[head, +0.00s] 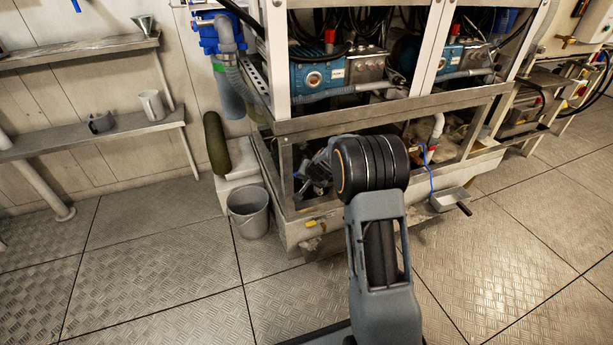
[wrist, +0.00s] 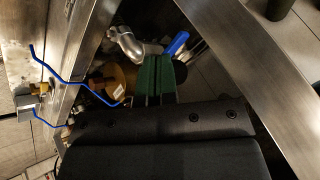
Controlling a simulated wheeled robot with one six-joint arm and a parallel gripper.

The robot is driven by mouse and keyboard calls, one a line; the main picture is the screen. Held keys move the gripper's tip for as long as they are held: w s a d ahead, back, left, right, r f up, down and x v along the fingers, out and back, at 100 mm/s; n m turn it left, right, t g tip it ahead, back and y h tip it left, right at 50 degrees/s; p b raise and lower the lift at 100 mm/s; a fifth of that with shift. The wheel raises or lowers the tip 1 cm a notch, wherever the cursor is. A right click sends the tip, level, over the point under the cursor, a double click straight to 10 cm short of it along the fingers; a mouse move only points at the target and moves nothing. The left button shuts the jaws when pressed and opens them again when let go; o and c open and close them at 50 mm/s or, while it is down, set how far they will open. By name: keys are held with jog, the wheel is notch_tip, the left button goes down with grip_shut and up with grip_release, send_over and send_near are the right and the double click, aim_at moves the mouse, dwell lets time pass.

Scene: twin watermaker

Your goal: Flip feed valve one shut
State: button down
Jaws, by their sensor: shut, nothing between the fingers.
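In the wrist view a blue valve handle (wrist: 177,44) sits beside a silver pipe elbow (wrist: 132,44), inside the metal frame. I cannot read a label, so I cannot tell whether it is feed valve one. My gripper (wrist: 158,62) has green fingers, shut and empty, with their tips just below the blue handle in the picture. I cannot tell whether they touch it. The dark gripper body hides what lies below. In the head view my arm's black joint covers the gripper, and the handle is not clear there.
A steel frame bar (wrist: 240,70) runs close on the right, another (wrist: 85,40) on the left. A thin blue line (wrist: 75,80) hangs at the left.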

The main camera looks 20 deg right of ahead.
jog(key=shift+s+a+r+p, duration=0.25)
jog(key=shift+s+r, duration=0.25)
jog(key=shift+r, duration=0.2)
jog(key=shift+s+a+r+p, duration=0.15)
jog(key=shift+s+a+r, duration=0.1)
jog(key=shift+s+r, duration=0.35)
jog(key=shift+w, duration=0.15)
jog(key=shift+r, duration=0.15)
jog(key=s+a+r+n+g+p, duration=0.1)
jog(key=s+a+r+p, duration=0.1)
jog(key=s+r+p, duration=0.6)
jog(key=s+a+r+n+y+p, duration=0.15)
jog(key=r+p, duration=0.35)
jog(key=r, duration=0.7)
jog(key=s+a+r+n+g+h+p, duration=0.1)
jog(key=s+a+r+n+p, duration=0.15)
jog(key=s+r+p, duration=0.6)
jog(key=s+r+n+g+p, duration=0.1)
jog(key=s+r+p, duration=0.6)
jog(key=r, duration=0.3)
jog(key=s+r+n+h+p, duration=0.1)
jog(key=s+r+p, duration=0.5)
jog(key=r, duration=0.4)
jog(key=shift+s+d+g+p, duration=0.15)
jog(key=shift+s+g+p, duration=0.25)
jog(key=shift+p, duration=0.3)
jog(key=shift+f+h, duration=0.1)
jog(key=shift+h, duration=0.15)
